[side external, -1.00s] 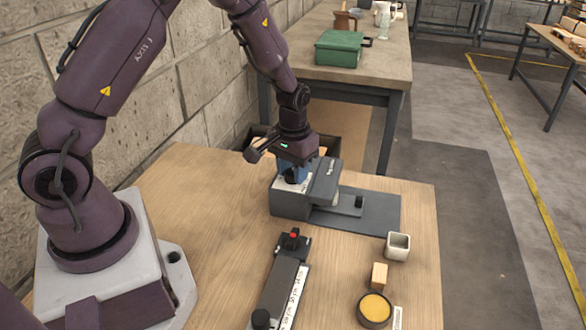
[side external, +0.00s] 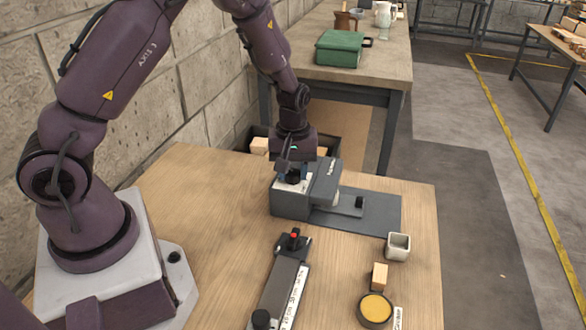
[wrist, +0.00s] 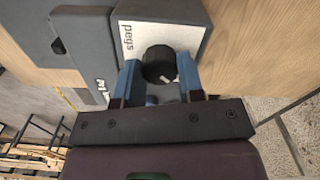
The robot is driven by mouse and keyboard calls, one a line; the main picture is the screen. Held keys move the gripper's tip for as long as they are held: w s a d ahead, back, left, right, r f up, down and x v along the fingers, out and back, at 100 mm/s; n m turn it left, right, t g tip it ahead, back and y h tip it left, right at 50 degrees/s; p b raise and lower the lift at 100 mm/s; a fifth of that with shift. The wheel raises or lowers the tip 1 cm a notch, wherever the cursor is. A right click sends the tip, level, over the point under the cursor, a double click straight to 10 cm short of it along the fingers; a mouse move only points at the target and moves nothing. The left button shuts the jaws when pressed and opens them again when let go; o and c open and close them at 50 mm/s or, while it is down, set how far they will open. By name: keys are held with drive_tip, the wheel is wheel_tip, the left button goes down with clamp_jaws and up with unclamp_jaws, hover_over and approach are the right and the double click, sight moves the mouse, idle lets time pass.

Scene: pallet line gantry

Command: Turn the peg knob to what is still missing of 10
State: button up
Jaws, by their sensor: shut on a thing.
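The peg knob (wrist: 158,64) is a round black dial with a light pointer mark, next to a white label reading "pegs". It sits on top of the grey machine (side external: 291,203). In the side external view my gripper (side external: 293,176) points down over the machine's left end. In the wrist view its two blue fingers (wrist: 160,76) stand on either side of the knob, shut on it. The pointer mark shows toward the lower right of the knob there. No scale numbers are readable.
A grey plate (side external: 378,211) with a small black knob extends right of the machine. In front lie a labelled slide gauge (side external: 281,287) with a red button, a pale square cup (side external: 398,246), a wooden block (side external: 379,275) and a yellow-filled round dish (side external: 376,308).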

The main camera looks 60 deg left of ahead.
sight(293, 171)
idle(0.4)
drive_tip(key=o, duration=0.9)
drive_tip(key=shift+r, duration=0.1)
wheel_tip(293, 171, up, 13)
drive_tip(key=shift+f, duration=0.1)
